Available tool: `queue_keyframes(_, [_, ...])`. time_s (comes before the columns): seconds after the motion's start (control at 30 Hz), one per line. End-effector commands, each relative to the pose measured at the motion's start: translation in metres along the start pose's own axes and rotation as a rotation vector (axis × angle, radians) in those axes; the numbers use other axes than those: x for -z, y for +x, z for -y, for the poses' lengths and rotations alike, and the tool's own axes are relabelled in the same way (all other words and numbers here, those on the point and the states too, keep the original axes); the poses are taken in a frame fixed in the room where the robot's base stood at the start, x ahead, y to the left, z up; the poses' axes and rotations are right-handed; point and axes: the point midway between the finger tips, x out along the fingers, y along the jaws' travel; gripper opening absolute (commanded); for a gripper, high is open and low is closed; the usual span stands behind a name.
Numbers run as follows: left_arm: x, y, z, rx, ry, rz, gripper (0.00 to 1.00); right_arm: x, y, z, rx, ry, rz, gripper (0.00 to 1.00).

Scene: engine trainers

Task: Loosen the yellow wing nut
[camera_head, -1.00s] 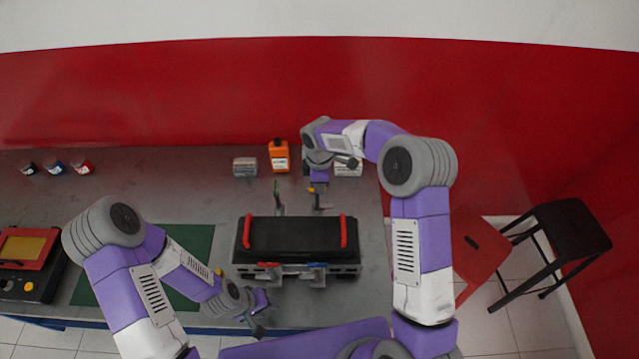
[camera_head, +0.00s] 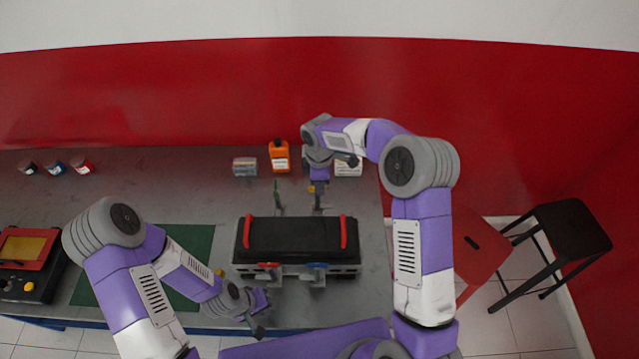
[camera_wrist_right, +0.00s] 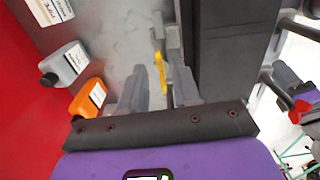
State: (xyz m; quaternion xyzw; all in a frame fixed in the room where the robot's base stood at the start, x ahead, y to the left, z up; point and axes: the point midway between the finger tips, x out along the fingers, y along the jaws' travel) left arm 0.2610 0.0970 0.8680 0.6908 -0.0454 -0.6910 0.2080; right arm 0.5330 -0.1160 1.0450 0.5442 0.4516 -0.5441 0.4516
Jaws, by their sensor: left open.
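The yellow wing nut (camera_wrist_right: 161,72) stands edge-on between the fingers of my right gripper (camera_wrist_right: 158,92) in the right wrist view. The fingers are apart, one on each side of it, with a visible gap. In the head view my right gripper (camera_head: 317,203) reaches down behind the black engine block (camera_head: 291,237), and its wrist partly hides the nut's place. My left gripper (camera_head: 259,314) is open and empty at the table's front edge, in front of the block.
A red nut (camera_head: 268,265) and a blue nut (camera_head: 316,266) sit on the block's front. An orange bottle (camera_head: 279,156) and a grey container (camera_head: 245,167) stand behind. A green mat (camera_head: 196,240) lies left.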

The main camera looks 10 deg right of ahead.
Motion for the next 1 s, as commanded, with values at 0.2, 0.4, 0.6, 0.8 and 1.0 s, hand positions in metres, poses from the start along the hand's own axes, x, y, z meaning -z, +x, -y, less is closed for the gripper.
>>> queue_keyframes(0.2, [0.0,0.002,0.001,0.0,0.0,0.0,0.43,0.001,-0.039,-0.001,-0.005,-0.001,-0.002,0.32])
queue_keyframes(0.4, [0.0,0.002,0.001,0.0,0.0,0.0,0.43,0.001,-0.063,-0.001,-0.003,-0.001,-0.001,0.32])
queue_keyframes(0.6, [0.0,0.002,0.001,0.0,0.0,0.0,0.43,0.001,-0.068,0.0,-0.001,-0.002,-0.001,0.32])
queue_keyframes(0.8, [0.0,0.002,0.001,0.0,0.0,0.0,0.43,0.001,-0.068,0.0,-0.001,-0.002,-0.001,0.32])
queue_keyframes(1.0, [0.0,0.002,0.001,0.0,0.0,0.0,0.43,0.001,-0.068,0.0,-0.001,-0.002,-0.001,0.32])
